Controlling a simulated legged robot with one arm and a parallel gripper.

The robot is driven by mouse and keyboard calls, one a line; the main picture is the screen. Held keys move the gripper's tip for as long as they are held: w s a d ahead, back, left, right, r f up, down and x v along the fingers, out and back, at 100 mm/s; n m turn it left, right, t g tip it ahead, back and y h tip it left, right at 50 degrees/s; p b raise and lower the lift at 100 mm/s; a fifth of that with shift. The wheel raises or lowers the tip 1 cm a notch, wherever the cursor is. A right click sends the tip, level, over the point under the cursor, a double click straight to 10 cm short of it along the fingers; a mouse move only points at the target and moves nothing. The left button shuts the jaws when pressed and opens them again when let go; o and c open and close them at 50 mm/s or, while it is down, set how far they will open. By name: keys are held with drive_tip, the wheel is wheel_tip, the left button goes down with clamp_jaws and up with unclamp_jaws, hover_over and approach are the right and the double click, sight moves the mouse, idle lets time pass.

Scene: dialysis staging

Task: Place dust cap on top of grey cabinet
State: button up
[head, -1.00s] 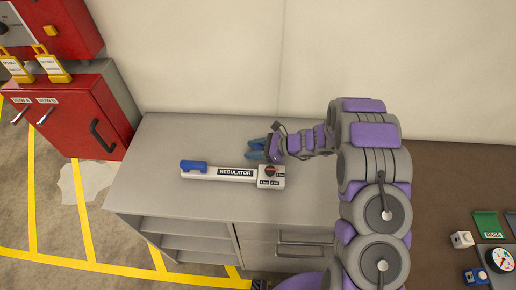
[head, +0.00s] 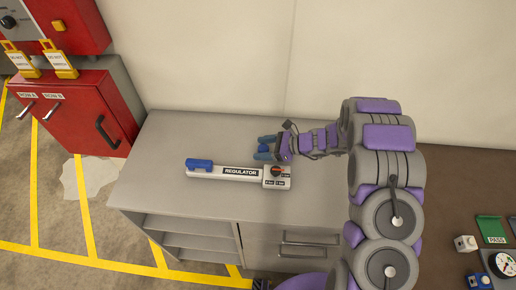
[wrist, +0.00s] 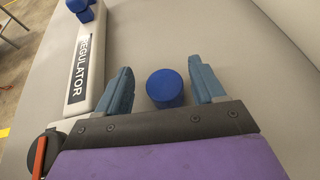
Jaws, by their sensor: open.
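The dust cap, a small blue cylinder (wrist: 165,88), stands on top of the grey cabinet (head: 163,150), behind the regulator. It also shows as a small blue patch between my fingers in the head view (head: 263,149). My gripper (wrist: 160,85) is open around the cap, with one finger on each side. In the wrist view a gap shows between the cap and each finger. The cabinet top also shows in the wrist view (wrist: 235,40).
A white regulator (head: 240,173) with a blue end and a dark knob lies on the cabinet top near the gripper. A red cabinet (head: 85,110) stands at left. A brown table (head: 450,190) with small parts is at right. The cabinet's left top is clear.

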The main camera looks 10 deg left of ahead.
drive_tip(key=p+v, duration=0.1)
drive_tip(key=v, duration=0.9)
drive_tip(key=shift+d+r, duration=0.1)
drive_tip(key=shift+r, duration=0.2)
drive_tip(key=s+r+n+g+h, duration=0.25)
drive_tip(key=s+r+n, duration=0.25)
drive_tip(key=s+r, duration=0.3)
drive_tip(key=s+r+n+g+h, duration=0.25)
drive_tip(key=s+r+n, duration=0.3)
drive_tip(key=s, duration=0.55)
drive_tip(key=s+d+r+n+h, duration=0.2)
drive_tip(key=s+d, duration=0.1)
drive_tip(key=s, duration=0.3)
drive_tip(key=s+d+r+n+t+h, duration=0.1)
drive_tip(key=s+d+n+h, duration=0.2)
drive_tip(key=s, duration=0.4)
drive_tip(key=s+d+r+n+t+h, duration=0.1)
drive_tip(key=s+d+r+n+h, duration=0.1)
drive_tip(key=s+d, duration=0.3)
drive_tip(key=shift+s+d+r+n+h, duration=0.2)
drive_tip(key=shift+s+r+n+h, duration=0.15)
drive_tip(key=shift+s+n+h, duration=0.45)
